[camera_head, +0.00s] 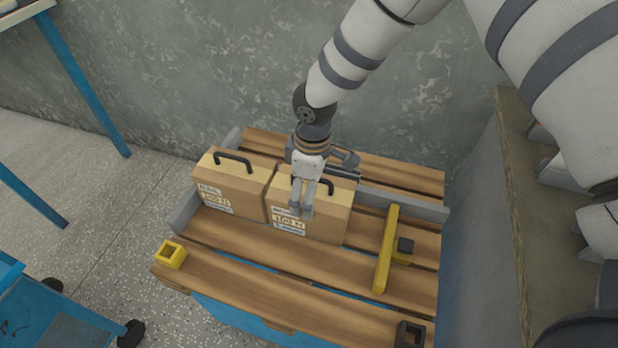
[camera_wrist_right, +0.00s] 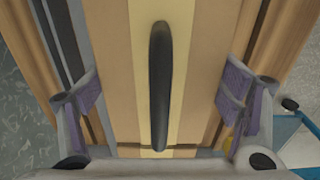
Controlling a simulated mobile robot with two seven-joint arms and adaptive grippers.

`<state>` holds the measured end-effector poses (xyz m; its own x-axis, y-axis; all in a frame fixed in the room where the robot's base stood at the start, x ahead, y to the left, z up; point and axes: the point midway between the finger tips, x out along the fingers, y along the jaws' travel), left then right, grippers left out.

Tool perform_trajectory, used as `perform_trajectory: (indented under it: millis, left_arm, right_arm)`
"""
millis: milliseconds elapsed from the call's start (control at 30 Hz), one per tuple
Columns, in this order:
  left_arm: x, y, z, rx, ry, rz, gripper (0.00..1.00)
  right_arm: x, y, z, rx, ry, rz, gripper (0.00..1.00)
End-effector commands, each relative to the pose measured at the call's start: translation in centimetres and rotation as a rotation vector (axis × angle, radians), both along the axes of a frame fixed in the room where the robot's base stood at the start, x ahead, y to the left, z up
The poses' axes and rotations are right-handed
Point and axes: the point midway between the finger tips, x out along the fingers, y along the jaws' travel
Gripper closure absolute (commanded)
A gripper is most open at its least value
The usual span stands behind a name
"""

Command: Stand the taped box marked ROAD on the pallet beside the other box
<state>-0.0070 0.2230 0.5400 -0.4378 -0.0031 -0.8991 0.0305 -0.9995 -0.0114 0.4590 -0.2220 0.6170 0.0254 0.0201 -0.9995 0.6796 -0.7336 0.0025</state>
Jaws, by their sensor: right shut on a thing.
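Two tan cardboard boxes with pale tape and black handles stand upright side by side on the wooden pallet (camera_head: 240,252). The left box (camera_head: 226,186) is free of any gripper. The right box (camera_head: 330,222) is close beside it; its label is too small to read surely. My right gripper (camera_head: 308,196) is shut on the right box from above, one finger down its front face. In the right wrist view the handle (camera_wrist_right: 160,85) runs between the two purple-padded fingers. Whether the box bears fully on the slats cannot be told. My left gripper is not in view.
A yellow bar piece (camera_head: 386,250) lies right of the boxes. A yellow square block (camera_head: 171,254) and a dark one (camera_head: 410,334) sit at the front corners. A grey rail (camera_head: 405,204) runs behind the boxes. A blue cart (camera_head: 60,315) stands lower left.

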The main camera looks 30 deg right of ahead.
Motion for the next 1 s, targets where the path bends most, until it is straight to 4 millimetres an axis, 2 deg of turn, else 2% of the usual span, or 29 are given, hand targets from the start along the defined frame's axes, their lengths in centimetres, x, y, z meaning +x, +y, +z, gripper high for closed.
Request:
perform_trajectory:
  millis: [267, 300, 367, 733, 833, 1000]
  left_arm:
    - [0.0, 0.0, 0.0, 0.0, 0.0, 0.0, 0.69]
    - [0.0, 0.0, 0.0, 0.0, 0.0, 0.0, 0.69]
    - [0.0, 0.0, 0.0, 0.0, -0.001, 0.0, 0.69]
    - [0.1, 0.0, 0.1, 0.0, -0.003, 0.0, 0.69]
    - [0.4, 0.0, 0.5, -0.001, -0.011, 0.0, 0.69]
    - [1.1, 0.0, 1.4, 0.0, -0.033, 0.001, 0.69]
  right_arm:
    - [0.2, 0.1, 0.1, 0.001, -0.006, 0.0, 0.78]
    - [0.1, 0.0, 0.0, 0.0, -0.003, 0.0, 0.1]
    - [0.1, 0.0, 0.0, 0.001, -0.004, 0.0, 0.0]
    - [0.1, 0.0, 0.4, 0.0, -0.004, 0.0, 0.0]
    - [0.3, 0.0, 2.3, 0.0, -0.009, 0.0, 0.0]
    - [0.1, -0.1, 7.3, 0.001, -0.011, -0.001, 0.0]
